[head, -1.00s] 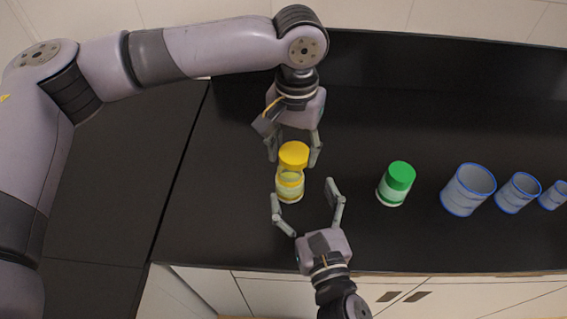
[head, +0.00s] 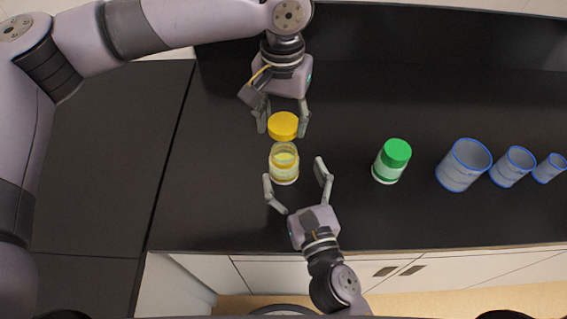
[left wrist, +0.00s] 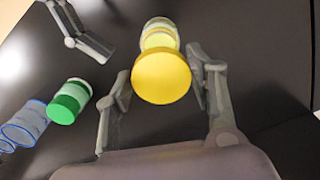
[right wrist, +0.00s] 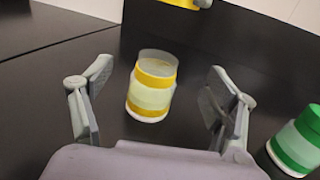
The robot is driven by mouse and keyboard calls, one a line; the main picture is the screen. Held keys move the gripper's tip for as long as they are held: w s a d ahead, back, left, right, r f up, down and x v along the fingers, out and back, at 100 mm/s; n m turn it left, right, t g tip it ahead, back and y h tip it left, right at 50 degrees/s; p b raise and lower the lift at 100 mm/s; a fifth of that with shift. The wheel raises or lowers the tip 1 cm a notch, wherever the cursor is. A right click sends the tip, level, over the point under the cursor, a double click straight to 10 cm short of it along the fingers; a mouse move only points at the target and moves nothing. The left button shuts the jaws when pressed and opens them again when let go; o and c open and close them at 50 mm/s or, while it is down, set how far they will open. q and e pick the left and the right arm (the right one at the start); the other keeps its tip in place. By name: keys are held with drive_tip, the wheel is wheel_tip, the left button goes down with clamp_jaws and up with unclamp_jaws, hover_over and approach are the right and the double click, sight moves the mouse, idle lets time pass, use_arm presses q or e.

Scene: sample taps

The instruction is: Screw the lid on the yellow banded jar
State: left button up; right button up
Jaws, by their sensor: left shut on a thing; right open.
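The yellow banded jar (head: 284,165) stands upright and open on the black counter. Its clear rim and yellow bands show in the right wrist view (right wrist: 152,88). My left gripper (head: 283,124) is shut on the yellow lid (head: 283,126) and holds it off the jar, at the jar's far side in the head view. In the left wrist view the lid (left wrist: 161,76) sits between the fingers and covers part of the jar (left wrist: 160,33). My right gripper (head: 294,181) is open, its fingers on either side of the jar's near part, not touching it.
A jar with a green lid (head: 392,161) stands to the right on the counter (head: 330,225). Several blue-rimmed clear beakers (head: 463,166) stand farther right. The counter left of the yellow jar is clear.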

drive_tip(key=shift+s+d+f, duration=0.1)
drive_tip(key=shift+f, duration=0.45)
use_arm(q)
drive_tip(key=shift+d, duration=0.1)
use_arm(e)
drive_tip(key=shift+f, duration=0.55)
wheel_tip(320, 180, down, 2)
drive_tip(key=shift+f, duration=0.15)
drive_tip(key=x, duration=0.7)
drive_tip(key=shift+f, duration=0.15)
drive_tip(key=shift+w, duration=0.35)
drive_tip(key=shift+c, duration=0.6)
drive_tip(key=c, duration=1.7)
use_arm(q)
hover_over(283, 152)
drive_tip(key=shift+f, duration=2.45)
